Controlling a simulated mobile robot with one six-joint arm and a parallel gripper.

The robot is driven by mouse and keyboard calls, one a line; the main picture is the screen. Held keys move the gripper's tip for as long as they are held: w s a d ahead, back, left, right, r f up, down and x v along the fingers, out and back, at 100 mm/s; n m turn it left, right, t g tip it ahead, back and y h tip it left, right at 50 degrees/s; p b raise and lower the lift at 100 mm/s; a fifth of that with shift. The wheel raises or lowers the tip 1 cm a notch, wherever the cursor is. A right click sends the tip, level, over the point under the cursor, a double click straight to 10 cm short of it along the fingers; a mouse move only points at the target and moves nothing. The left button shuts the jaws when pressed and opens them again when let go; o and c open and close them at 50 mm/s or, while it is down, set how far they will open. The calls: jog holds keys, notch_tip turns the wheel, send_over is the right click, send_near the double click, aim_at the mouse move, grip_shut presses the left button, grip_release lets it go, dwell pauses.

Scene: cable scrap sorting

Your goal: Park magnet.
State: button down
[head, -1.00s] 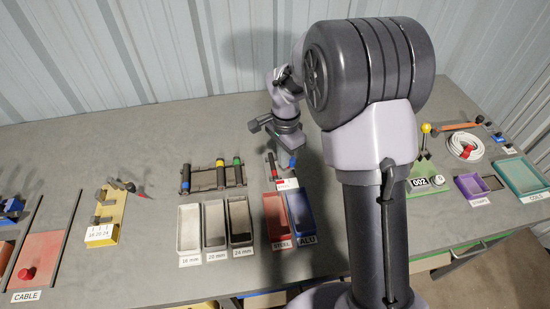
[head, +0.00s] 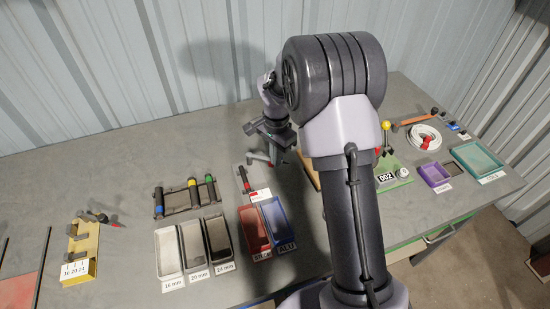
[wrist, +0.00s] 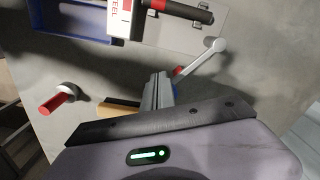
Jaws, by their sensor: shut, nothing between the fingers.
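A bar-shaped tool with a black and red handle (head: 243,177), which looks like the magnet, lies on a light grey plate (head: 257,181) behind the red and blue trays. My gripper (head: 272,160) is behind and to the right of this plate, low over the table. In the wrist view my gripper's fingers (wrist: 158,88) are together and empty, apart from the handle. A pale lever-like piece (wrist: 203,54) shows just beyond them.
A red tray (head: 241,215) and a blue ALU tray (head: 287,232) stand in front of the plate. Several grey bins (head: 181,227) and a rack (head: 174,191) are to the left. In the wrist view, a red-handled thing (wrist: 53,104) is at left. Bare table lies behind the rack.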

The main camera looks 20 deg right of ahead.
jog(key=shift+s+a+b, duration=0.3)
jog(key=shift+s+a, duration=0.05)
jog(key=shift+s, duration=0.1)
notch_tip(320, 180, up, 6)
jog(key=p, duration=0.4)
jog(key=shift+p, duration=0.3)
jog(key=s+a+r+n+t+b, duration=0.35)
jog(key=s+r, duration=0.55)
jog(key=r, duration=0.3)
jog(key=s+a+r+n+t+y+b, duration=0.1)
jog(key=s+a+n, duration=0.1)
jog(key=s, duration=0.7)
jog(key=s+a+r+n+t+y, duration=0.1)
jog(key=s+a+n, duration=0.2)
jog(key=s, duration=0.6)
jog(key=shift+a+r+b, duration=0.15)
jog(key=shift+a+b, duration=0.05)
jog(key=shift+b, duration=0.15)
